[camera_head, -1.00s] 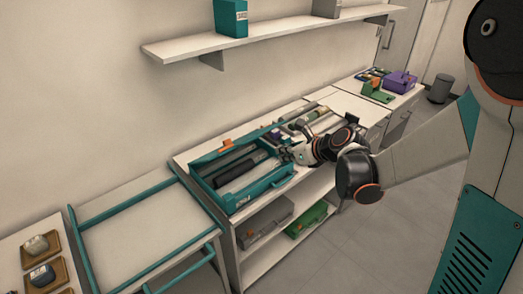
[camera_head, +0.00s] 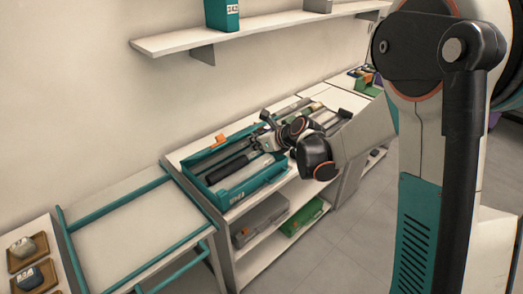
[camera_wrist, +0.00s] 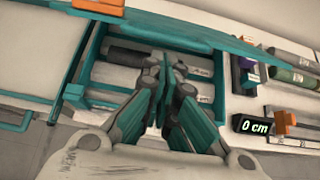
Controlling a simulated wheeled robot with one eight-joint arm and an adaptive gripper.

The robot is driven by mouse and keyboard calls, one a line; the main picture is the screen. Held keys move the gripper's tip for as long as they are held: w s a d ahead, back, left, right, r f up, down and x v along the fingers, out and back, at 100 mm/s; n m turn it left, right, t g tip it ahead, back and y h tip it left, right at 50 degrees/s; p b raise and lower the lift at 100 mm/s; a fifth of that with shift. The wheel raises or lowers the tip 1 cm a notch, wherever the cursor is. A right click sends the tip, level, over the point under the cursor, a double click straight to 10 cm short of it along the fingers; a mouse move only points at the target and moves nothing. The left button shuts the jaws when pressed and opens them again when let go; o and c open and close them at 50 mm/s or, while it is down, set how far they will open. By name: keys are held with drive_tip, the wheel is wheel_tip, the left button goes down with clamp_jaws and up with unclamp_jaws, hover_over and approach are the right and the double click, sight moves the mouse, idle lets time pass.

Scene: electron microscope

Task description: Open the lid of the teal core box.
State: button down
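The teal core box (camera_head: 256,183) sits on the white bench. Its top is uncovered, and a dark core and a pale one show inside. A teal panel, seemingly the lid (camera_head: 205,156), stands raised along the wall side with an orange piece (camera_head: 220,141) on it. The panel (camera_wrist: 165,28) crosses the top of the wrist view. My gripper (camera_head: 262,138) is over the box's right part, close to the raised panel. In the wrist view its fingers (camera_wrist: 166,75) are together at the tips with nothing visible between them. Contact with the box cannot be told.
Trays of long cores (camera_head: 318,118) lie right of the box. A small display reading 0 cm (camera_wrist: 254,127) stands beside it. A teal-railed cart (camera_head: 135,225) is at left. Grey (camera_head: 258,220) and green (camera_head: 303,217) cases fill the lower shelf. A wall shelf (camera_head: 260,33) hangs above.

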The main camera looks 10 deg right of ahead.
drive_tip(key=shift+w+a+r, duration=0.15)
drive_tip(key=shift+w+r, duration=0.05)
drive_tip(key=w+a+r+p, duration=0.1)
drive_tip(key=w+r, duration=0.1)
drive_tip(key=w+a+r+p, duration=0.1)
drive_tip(key=r, duration=0.2)
drive_tip(key=w+a+r+p, duration=0.1)
drive_tip(key=w+r, duration=0.1)
drive_tip(key=shift+w+a+r+p, duration=0.35)
drive_tip(key=shift+a+p, duration=0.05)
